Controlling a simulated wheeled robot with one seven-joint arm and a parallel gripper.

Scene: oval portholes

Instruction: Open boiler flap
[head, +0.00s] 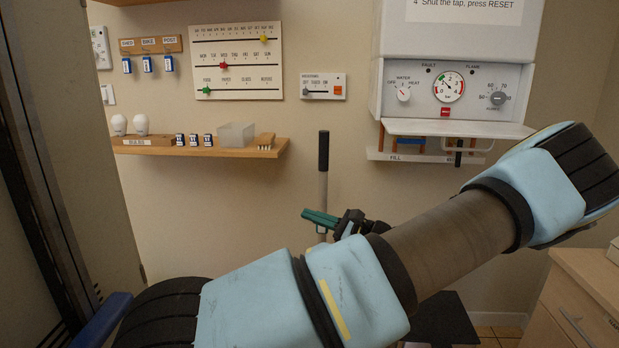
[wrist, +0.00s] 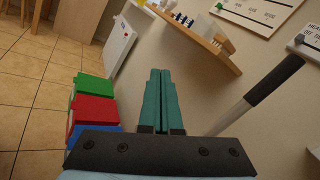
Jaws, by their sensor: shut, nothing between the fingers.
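The white boiler (head: 455,40) hangs on the wall at the upper right of the head view. Its flap (head: 460,128) is down, sticking out as a flat white panel below the control face. The dials, the round gauge and the red button above it are exposed. My gripper (head: 318,217) has teal fingers and is lower and left of the boiler, well apart from the flap. In the wrist view my gripper (wrist: 160,78) has its fingers together with nothing between them. The boiler flap does not show there.
An upright pole with a black grip (head: 323,150) stands close behind my gripper; it also shows in the wrist view (wrist: 275,80). A wooden shelf (head: 200,150) with small items is at left. A drawer cabinet (head: 580,300) is at lower right. Coloured boxes (wrist: 92,110) stand on the floor.

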